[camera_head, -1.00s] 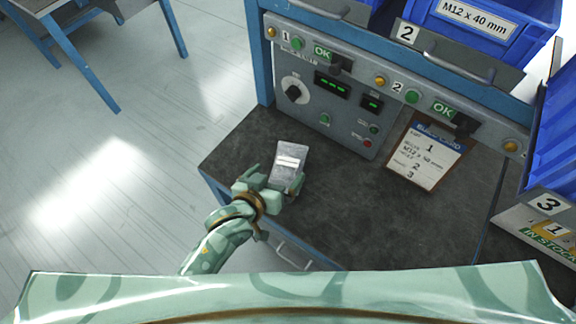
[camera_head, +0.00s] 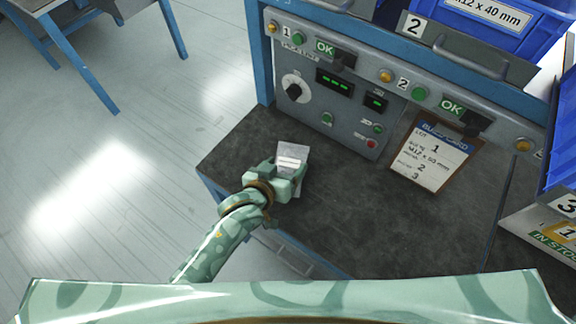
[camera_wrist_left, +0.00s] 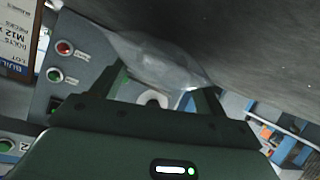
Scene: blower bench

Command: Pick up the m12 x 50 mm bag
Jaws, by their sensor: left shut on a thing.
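A small clear bag with a white label (camera_head: 292,157) stands up from my left gripper (camera_head: 284,178) above the dark bench top, near its left side. In the left wrist view the clear bag (camera_wrist_left: 155,62) spans the gap between my left fingers (camera_wrist_left: 160,98), which are shut on it. A round metallic shape shows at the bag's lower end. The label's text is too small to read, so I cannot tell the bolt size. My right gripper is not in view.
A grey control panel (camera_head: 322,104) with a dial and green displays stands behind the bench top (camera_head: 350,222). A build card on a clipboard (camera_head: 432,155) lies to the right. Blue bins (camera_head: 492,30) stand at the upper right. The bench middle is clear.

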